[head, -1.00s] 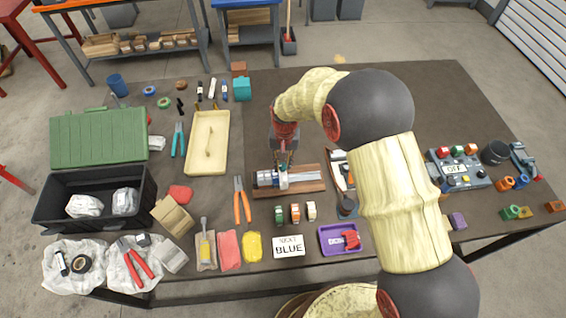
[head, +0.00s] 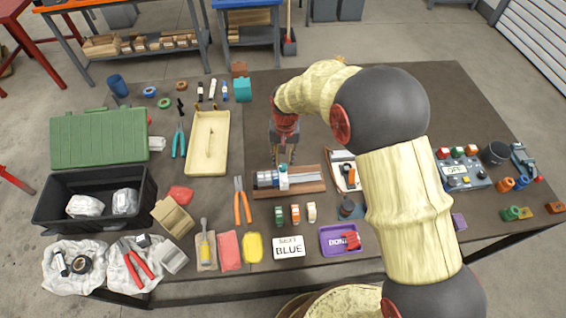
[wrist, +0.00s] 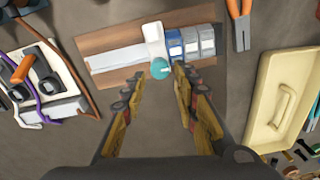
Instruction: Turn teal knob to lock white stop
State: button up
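The teal knob (wrist: 160,68) sits at the near side of the white stop (wrist: 154,40) in the wrist view. The stop straddles a pale metal rail (wrist: 118,58) on a wooden board (wrist: 92,45), and it also shows in the head view (head: 283,178). Blue and grey blocks (wrist: 190,42) stand on the rail right beside the stop. My gripper (wrist: 159,77) is open and empty, its fingertips to either side of the knob and slightly short of it. It also shows above the rail in the head view (head: 283,155). Whether the knob is tight cannot be told.
A tray with corded tools (wrist: 45,85) lies left of the board in the wrist view. Orange-handled pliers (wrist: 239,22) and a cream tray (wrist: 285,95) lie to the right. Small coloured blocks (head: 295,213) stand in front of the board in the head view.

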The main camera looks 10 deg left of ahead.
aim_at(284, 167)
notch_tip(284, 167, up, 8)
jog(key=shift+r, duration=0.25)
jog(key=shift+d, duration=0.1)
dwell(0.4)
jog(key=s+d+r+t+b, duration=0.1)
jog(key=s+d+r+t, duration=0.1)
jog(key=s+d+r, duration=0.4)
jog(key=s+d+r+t+b, duration=0.1)
jog(key=s+d+r, duration=0.5)
jog(key=s+d, duration=0.5)
jog(key=s+d+r+m+t, duration=0.1)
jog(key=s+d+r+t, duration=0.1)
jog(key=s+d+r, duration=0.4)
jog(key=s+d, duration=0.3)
jog(key=shift+d+t+b, duration=0.3)
jog(key=shift+b, duration=0.1)
